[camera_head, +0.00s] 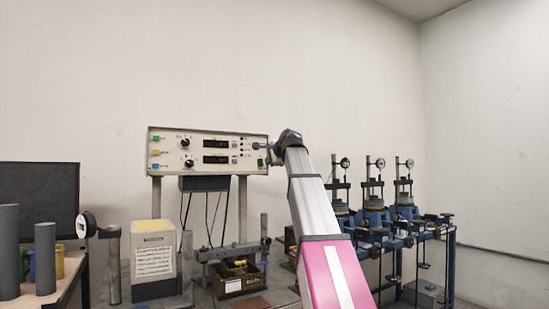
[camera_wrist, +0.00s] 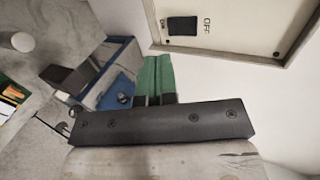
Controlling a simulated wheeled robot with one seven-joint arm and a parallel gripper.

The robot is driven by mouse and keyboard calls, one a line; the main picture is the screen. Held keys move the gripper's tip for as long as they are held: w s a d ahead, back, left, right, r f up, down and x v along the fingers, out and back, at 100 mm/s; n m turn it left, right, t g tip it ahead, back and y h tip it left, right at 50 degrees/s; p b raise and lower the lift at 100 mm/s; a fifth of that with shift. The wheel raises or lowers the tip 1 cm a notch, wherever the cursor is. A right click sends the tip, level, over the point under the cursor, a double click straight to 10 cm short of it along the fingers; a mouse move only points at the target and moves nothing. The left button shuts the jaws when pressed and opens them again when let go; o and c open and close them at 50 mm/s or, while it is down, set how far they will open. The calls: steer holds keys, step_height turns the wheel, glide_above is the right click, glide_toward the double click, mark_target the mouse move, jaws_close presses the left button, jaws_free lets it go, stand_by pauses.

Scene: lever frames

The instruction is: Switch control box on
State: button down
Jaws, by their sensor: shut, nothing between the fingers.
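The control box (camera_head: 208,132) is a pale panel with dark displays, knobs and coloured squares, raised on posts against the wall. A corner of its panel also shows at the upper right of the wrist view (camera_wrist: 231,45), with a black switch (camera_wrist: 182,26) beside the letters OFF. My gripper (camera_head: 257,146) is at the panel's right end in the head view; I cannot tell whether it touches. In the wrist view, the green fingers of my gripper (camera_wrist: 155,58) are together and empty, below the switch and apart from it in the picture. The switch's exact position is too small to tell in the head view.
A beige box (camera_head: 153,240) and a dark tray (camera_head: 240,284) stand below the panel. Blue machines with dials (camera_head: 375,220) stand at the right. A dark screen (camera_head: 40,200) and grey cylinders (camera_head: 45,258) are at the left. Bare wall lies above the panel.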

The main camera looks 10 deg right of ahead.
mark_target(261, 162)
steer(key=shift+w+r+x, duration=0.1)
steer(key=shift+r+x, duration=0.1)
steer(key=shift+x, duration=0.8)
steer(key=shift+w+r+x, duration=0.1)
steer(key=shift+r+x, duration=0.05)
steer(key=shift+x, duration=0.9)
steer(key=shift+r+x, duration=0.2)
steer(key=shift+x, duration=0.8)
steer(key=shift+a, duration=0.1)
steer(key=shift+w+f, duration=0.1)
steer(key=shift+w, duration=0.15)
steer(key=shift+a+r, duration=0.1)
steer(key=shift+r, duration=0.8)
